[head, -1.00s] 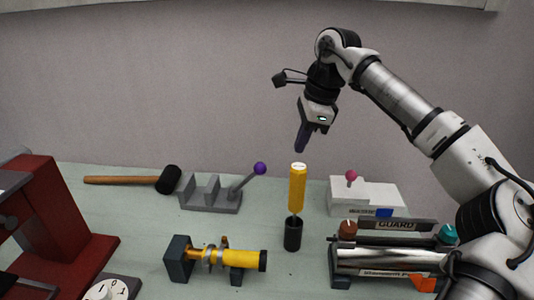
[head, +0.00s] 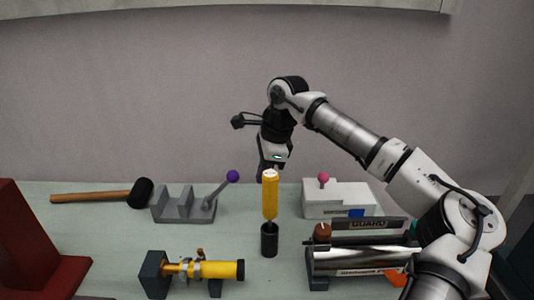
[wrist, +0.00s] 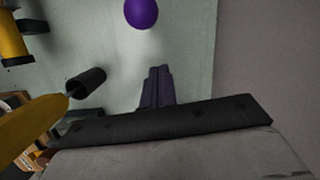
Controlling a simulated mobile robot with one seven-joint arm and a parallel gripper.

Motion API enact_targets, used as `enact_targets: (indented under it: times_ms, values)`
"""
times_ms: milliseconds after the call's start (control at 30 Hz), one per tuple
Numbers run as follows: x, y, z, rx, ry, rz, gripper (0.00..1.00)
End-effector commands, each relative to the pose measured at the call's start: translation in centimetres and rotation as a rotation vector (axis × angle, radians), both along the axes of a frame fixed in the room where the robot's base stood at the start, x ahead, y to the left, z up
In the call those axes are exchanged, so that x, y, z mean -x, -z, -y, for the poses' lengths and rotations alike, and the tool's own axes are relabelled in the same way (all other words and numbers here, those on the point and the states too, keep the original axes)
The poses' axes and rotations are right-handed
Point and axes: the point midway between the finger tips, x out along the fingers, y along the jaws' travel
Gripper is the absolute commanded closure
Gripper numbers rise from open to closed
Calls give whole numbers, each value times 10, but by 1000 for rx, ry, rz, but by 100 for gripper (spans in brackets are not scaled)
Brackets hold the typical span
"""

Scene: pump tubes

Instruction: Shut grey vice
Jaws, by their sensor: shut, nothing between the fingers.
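The grey vice (head: 183,205) stands at the back left of the table, with a gap between its upright blocks. Its lever leans up to the right and ends in a purple ball (head: 233,176). The ball also shows at the top of the wrist view (wrist: 141,12); the vice body is not visible there. My gripper (head: 262,172) is to the right of the purple ball, apart from it, behind the top of the yellow-handled tool. In the wrist view its dark fingers (wrist: 157,88) are together and empty, pointing toward the tabletop.
A yellow-handled tool (head: 270,197) stands upright in a black holder (head: 269,240), close to my gripper. A hammer (head: 100,196) lies left of the vice. A yellow cylinder on a stand (head: 215,270) is in front. A white block with a pink ball (head: 335,200) is right.

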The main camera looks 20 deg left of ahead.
Motion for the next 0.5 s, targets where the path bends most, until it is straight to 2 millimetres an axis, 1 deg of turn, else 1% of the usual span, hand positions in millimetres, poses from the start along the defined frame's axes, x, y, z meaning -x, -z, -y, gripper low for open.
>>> enact_targets:
  times_ms: [33,100,133,200,333,500]
  values:
    - [0,10,-3,0,-1,-2,100]
    - [2,18,-8,-1,-2,-1,100]
    - [4,10,-13,0,-4,3,100]
    - [8,4,-21,0,-3,2,100]
    - [13,-2,-30,0,-2,1,100]
    - [16,-4,-35,0,-1,1,100]
